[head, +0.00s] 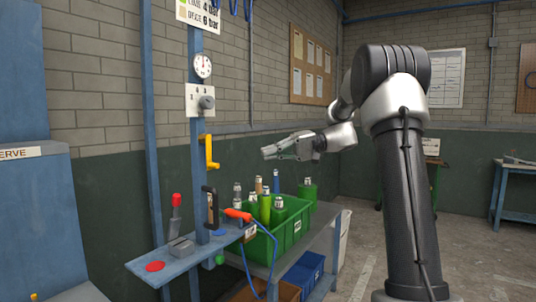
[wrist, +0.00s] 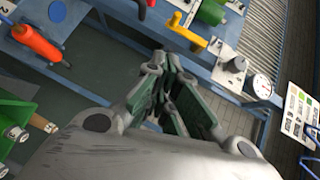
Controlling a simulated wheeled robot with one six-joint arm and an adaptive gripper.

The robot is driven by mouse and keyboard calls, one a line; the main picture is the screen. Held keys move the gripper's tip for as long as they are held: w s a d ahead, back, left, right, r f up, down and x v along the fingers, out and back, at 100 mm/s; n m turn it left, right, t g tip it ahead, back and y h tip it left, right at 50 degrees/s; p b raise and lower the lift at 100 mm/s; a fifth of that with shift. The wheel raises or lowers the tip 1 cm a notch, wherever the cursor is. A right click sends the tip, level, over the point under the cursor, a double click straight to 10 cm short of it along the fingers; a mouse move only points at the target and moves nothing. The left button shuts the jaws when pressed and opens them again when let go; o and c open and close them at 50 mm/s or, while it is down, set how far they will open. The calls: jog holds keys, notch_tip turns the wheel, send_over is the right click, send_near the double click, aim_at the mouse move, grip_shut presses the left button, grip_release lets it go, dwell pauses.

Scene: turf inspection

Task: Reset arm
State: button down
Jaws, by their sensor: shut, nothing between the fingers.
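My arm rises at the right of the head view and bends over to the left. My gripper (head: 270,152) is at its end, shut and empty, in the air above the green crate (head: 291,240). It points left toward the blue post (head: 196,120). In the wrist view my gripper (wrist: 165,85) shows with its fingers together and nothing between them. It touches nothing that I can see.
The post carries a gauge (head: 202,66), a grey knob (head: 207,102) and a yellow handle (head: 211,152). A blue shelf (head: 160,262) holds a red-handled lever (head: 176,215) and an orange tool (head: 238,215). Several bottles stand in the crate. A workbench (head: 513,185) stands far right.

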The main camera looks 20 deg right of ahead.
jog(key=s+d+f+m+h, duration=0.2)
jog(key=s+f+m+h, duration=0.15)
jog(key=f, duration=0.35)
jog(key=s+d+f+m+h, duration=0.2)
jog(key=s+d+f+h, duration=0.15)
jog(key=f, duration=0.35)
jog(key=s+d+n+t+h, duration=0.1)
jog(key=s+n+h, duration=0.4)
jog(key=s, duration=2)
jog(key=h, duration=0.3)
jog(key=shift+d+t+h, duration=0.2)
jog(key=shift+t+h, duration=0.1)
jog(key=shift+h, duration=0.1)
jog(key=shift+a+n, duration=0.1)
jog(key=shift+n, duration=0.15)
